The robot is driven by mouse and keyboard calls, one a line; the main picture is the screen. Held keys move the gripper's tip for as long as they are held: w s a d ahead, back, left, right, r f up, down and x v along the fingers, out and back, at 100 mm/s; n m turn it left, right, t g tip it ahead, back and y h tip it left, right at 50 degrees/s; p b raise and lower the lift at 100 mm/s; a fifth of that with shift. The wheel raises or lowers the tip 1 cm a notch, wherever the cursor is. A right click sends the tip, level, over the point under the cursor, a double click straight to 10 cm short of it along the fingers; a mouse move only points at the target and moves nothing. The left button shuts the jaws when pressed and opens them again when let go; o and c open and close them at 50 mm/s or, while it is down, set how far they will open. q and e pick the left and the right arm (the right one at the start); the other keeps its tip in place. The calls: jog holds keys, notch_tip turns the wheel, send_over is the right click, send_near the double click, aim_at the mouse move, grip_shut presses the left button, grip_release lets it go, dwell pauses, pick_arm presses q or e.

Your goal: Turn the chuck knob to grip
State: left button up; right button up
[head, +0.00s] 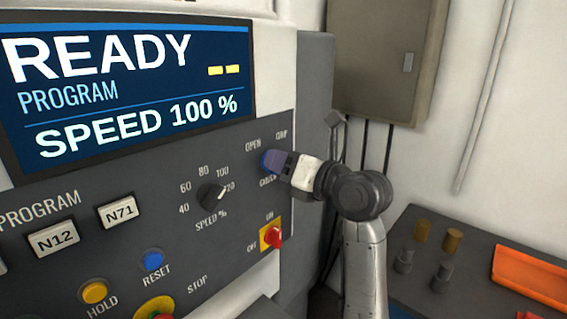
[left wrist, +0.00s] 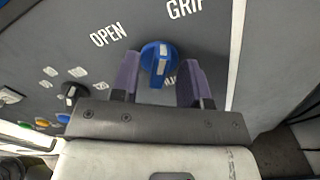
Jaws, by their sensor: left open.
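The chuck knob (left wrist: 158,58) is a blue round knob with a raised grip bar and a white mark. In the left wrist view its bar runs roughly up and down, below and between the OPEN and GRIP labels. In the head view the knob (head: 266,160) shows only partly at the panel's right side. My left gripper (head: 272,162) is at the panel there. In the left wrist view its purple fingers (left wrist: 158,80) stand open on either side of the knob, with visible gaps. My right gripper is not in view.
The grey panel (head: 130,245) also carries a speed dial (head: 212,196), a red switch (head: 272,237) on yellow, and several buttons. A screen (head: 125,90) reading READY is above. At the right, a dark bench (head: 410,290) holds small cylinders and an orange tray (head: 530,275).

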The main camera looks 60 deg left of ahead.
pick_arm(q)
jog(key=v, duration=1.3)
jog(key=shift+w+d, duration=0.2)
jog(key=shift+d, duration=0.15)
jog(key=x, duration=1.4)
jog(key=shift+d, duration=0.1)
